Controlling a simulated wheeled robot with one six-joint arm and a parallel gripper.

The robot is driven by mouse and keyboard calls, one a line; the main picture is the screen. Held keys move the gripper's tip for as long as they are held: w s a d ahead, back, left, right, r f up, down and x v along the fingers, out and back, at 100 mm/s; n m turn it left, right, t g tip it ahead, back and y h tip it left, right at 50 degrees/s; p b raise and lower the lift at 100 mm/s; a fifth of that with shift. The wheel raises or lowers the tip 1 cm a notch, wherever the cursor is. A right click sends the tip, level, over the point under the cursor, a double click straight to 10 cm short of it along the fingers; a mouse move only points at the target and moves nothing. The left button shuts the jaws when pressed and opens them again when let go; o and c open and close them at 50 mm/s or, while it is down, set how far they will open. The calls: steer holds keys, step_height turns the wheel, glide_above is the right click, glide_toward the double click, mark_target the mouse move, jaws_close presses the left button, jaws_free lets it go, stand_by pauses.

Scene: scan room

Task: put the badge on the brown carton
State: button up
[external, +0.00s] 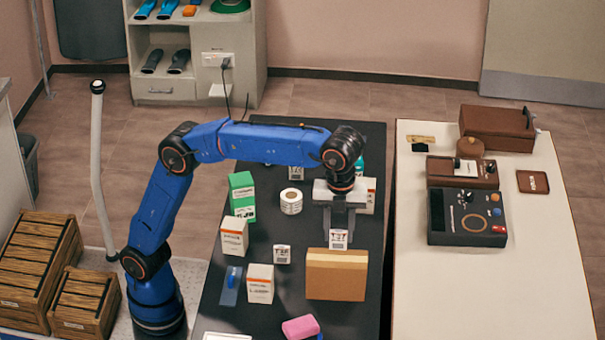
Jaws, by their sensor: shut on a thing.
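A small white printed card, which looks like the badge (338,240), is at the fingertips of my gripper (338,228). My gripper points down and is shut on it. The brown carton (336,276) stands on the black tabletop, just in front of and below the card in the picture. The card's lower edge is close to the carton's back top edge; I cannot tell whether they touch. The carton's top appears bare.
On the black table (352,318) are a similar printed card (282,254), white boxes (234,237), a green box (242,194), a label roll (291,201) and a pink block (300,327). A white table (480,290) with devices stands at right.

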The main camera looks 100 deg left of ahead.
mark_target(338, 248)
steer(key=shift+f, duration=1.65)
steer(key=shift+f, duration=0.15)
steer(key=o, duration=1)
steer(key=shift+r, duration=3.9)
steer(key=shift+a, duration=0.1)
